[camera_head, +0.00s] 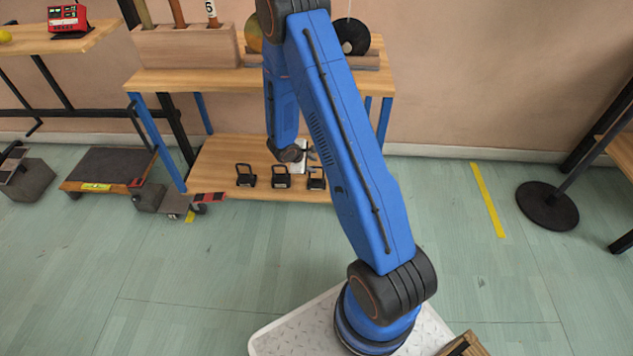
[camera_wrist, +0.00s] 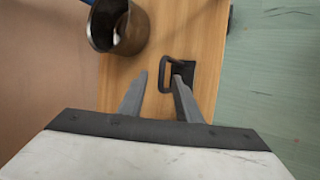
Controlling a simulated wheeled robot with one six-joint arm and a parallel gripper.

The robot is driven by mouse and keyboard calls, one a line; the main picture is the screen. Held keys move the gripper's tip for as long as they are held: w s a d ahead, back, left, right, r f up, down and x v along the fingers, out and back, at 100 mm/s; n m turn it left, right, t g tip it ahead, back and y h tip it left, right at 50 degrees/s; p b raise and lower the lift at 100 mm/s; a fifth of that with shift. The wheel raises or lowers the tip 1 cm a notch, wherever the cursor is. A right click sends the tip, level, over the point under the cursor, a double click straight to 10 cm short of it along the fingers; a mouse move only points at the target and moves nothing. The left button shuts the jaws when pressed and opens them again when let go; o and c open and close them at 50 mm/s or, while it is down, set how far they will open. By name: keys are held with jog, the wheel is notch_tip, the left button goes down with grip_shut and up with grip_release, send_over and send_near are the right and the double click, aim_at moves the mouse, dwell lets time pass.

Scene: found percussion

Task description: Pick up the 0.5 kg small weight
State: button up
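Three small black weights with loop handles stand in a row on the low wooden shelf: a left one (camera_head: 245,176), a middle one (camera_head: 281,178) and a right one (camera_head: 316,182). No 0.5 kg marking is readable on any of them. My gripper (camera_head: 308,154) is at the right end of this row, partly hidden by my arm. In the wrist view my gripper (camera_wrist: 160,75) is open. One black weight (camera_wrist: 187,68) is at its fingertips, its loop handle lying between them and the right fingertip overlapping its body. I cannot tell whether they touch.
A metal cup (camera_wrist: 130,38) stands on the shelf beyond my left finger. The shelf's table (camera_head: 185,80) has blue legs and an upper top above the weights. A wheeled board (camera_head: 108,166) stands left. The green floor in front is mostly clear.

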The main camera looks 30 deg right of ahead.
aim_at(316, 167)
jog(key=shift+x, duration=2.3)
jog(key=shift+s, duration=0.2)
jog(key=shift+c, duration=0.3)
grip_shut()
